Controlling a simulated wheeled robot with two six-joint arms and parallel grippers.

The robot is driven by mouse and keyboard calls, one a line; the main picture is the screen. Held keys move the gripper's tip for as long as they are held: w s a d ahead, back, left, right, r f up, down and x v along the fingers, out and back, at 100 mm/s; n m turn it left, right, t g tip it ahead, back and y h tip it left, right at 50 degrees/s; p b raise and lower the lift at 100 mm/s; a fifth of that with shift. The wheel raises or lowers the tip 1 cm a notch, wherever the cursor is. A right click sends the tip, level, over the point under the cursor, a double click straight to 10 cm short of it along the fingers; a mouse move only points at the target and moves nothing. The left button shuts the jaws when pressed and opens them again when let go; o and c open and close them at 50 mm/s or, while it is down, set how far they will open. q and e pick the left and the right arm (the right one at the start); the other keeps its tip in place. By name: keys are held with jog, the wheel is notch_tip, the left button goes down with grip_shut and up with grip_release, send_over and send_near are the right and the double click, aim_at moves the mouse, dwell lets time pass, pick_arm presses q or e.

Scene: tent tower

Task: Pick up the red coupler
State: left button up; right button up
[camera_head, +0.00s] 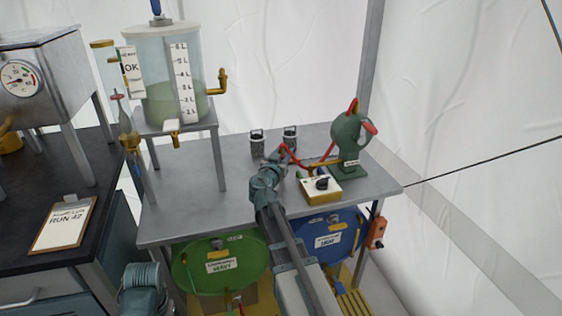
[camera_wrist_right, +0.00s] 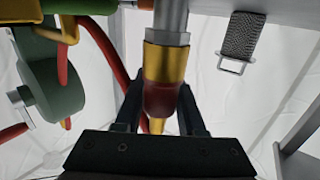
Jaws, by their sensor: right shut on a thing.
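The red coupler (camera_wrist_right: 163,100) shows in the right wrist view, with a dark red body, a gold collar and a gold tip. A grey metal cylinder adjoins its collar. My right gripper (camera_wrist_right: 160,112) has one dark finger on each side of the coupler and is shut on it. In the head view my right gripper (camera_head: 268,180) is over the grey table, left of the yellow valve box. It mostly hides the coupler there. A red hose (camera_head: 292,156) runs beside it toward the green pump (camera_head: 349,140). My left gripper's fingers do not show.
The grey table (camera_head: 200,200) also holds a yellow box with a black knob (camera_head: 320,188), two mesh canisters (camera_head: 257,143) and a clear tank (camera_head: 165,70) on a stand. Green (camera_head: 220,268) and blue (camera_head: 328,238) drums sit below. A clipboard (camera_head: 63,225) lies on the left bench.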

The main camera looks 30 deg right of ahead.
grip_shut()
